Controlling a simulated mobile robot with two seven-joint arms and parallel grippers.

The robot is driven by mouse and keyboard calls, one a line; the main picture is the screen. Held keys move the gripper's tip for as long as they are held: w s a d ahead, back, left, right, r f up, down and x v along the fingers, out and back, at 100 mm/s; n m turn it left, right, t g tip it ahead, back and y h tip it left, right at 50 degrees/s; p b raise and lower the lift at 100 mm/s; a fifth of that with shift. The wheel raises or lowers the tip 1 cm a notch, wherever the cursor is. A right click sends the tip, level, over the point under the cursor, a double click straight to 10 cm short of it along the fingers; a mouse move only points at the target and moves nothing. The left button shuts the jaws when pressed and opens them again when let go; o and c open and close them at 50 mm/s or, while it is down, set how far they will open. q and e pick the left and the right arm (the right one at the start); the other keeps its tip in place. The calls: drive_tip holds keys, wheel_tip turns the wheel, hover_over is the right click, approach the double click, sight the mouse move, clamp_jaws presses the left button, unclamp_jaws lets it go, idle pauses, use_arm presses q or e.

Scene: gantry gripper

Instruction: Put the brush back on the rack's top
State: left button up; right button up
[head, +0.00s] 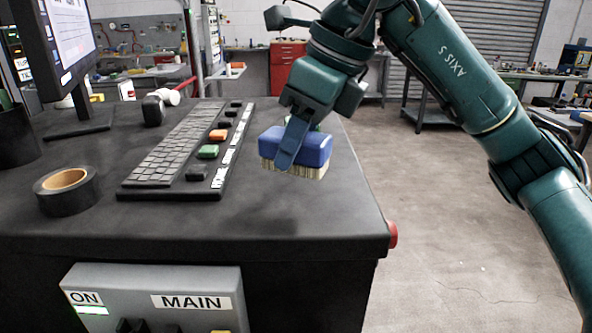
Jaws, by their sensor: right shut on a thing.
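My right gripper (290,140) reaches down from the upper right and is shut on the brush (312,148). The brush has a blue block body and pale bristles that point down. It is over the dark desk (270,220), just right of the keyboard panel. I cannot tell for certain whether the bristles touch the desk. One gripper finger covers part of the brush's front. I cannot make out the rack in this view. My left gripper is not in view.
A keyboard panel (170,150) with coloured buttons lies left of the brush. A roll of black tape (66,190), a monitor (66,45) and a dark cup (16,135) stand at the left. A red button (392,234) sticks out at the desk's right side. The desk's front right is clear.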

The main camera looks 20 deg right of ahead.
sight(297, 171)
drive_tip(key=shift+f, duration=2.2)
drive_tip(key=o, duration=0.9)
drive_tip(key=v, duration=1.2)
drive_tip(key=shift+w, duration=0.1)
